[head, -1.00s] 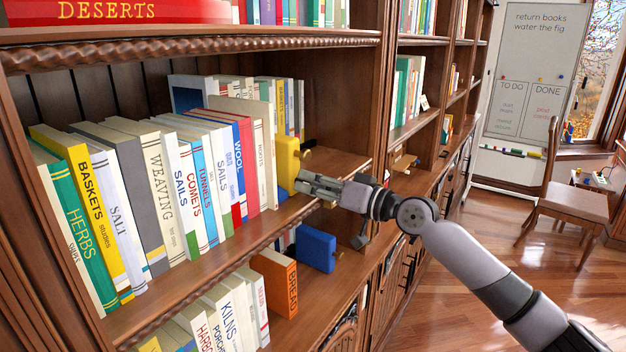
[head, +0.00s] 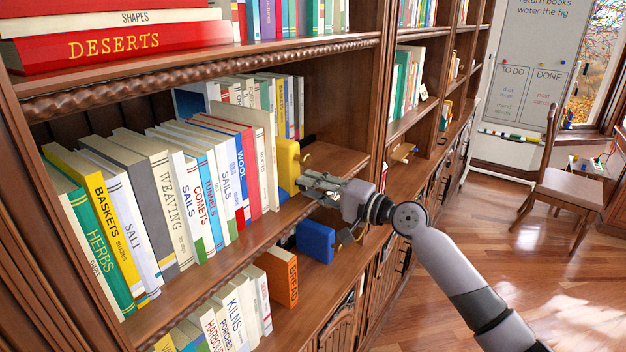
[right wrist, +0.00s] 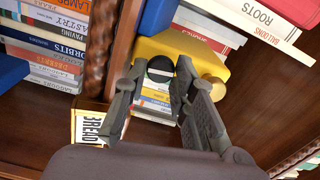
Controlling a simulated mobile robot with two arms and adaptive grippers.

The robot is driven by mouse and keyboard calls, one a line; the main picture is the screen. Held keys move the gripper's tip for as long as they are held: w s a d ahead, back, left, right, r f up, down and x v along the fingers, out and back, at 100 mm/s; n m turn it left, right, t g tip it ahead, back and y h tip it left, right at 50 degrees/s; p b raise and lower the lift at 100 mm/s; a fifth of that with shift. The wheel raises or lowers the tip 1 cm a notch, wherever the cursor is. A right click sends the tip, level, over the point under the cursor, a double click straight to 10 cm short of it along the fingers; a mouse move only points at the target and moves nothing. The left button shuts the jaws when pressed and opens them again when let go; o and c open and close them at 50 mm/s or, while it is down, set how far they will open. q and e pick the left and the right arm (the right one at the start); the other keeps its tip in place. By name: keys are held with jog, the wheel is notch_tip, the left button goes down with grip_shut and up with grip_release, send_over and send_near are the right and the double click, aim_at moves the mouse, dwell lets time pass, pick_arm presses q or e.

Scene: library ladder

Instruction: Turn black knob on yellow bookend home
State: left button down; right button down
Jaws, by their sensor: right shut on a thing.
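The yellow bookend (head: 286,162) stands on the middle shelf at the right end of a row of books. It also shows in the right wrist view (right wrist: 192,50), with a brass knob (right wrist: 216,88) on its face. The black knob (right wrist: 160,66) is between the fingertips of my right gripper (right wrist: 160,78), beside the bookend. In the head view my right gripper (head: 308,186) reaches in from the right to the bookend's lower front and is shut on the black knob, which its fingers hide there. My left gripper is not in view.
The shelf's carved front edge (head: 230,248) runs just below my right gripper. A blue bookend (head: 316,242) and an orange BREAD book (head: 278,279) stand on the shelf below. Bare shelf (head: 338,160) lies right of the yellow bookend, up to an upright. A chair (head: 572,187) stands far right.

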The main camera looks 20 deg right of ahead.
jog(key=shift+m+p, duration=0.4)
jog(key=shift+m, duration=0.4)
jog(key=c, duration=1.5)
grip_release()
jog(key=shift+o, duration=0.7)
jog(key=shift+f, duration=0.1)
jog(key=v, duration=0.8)
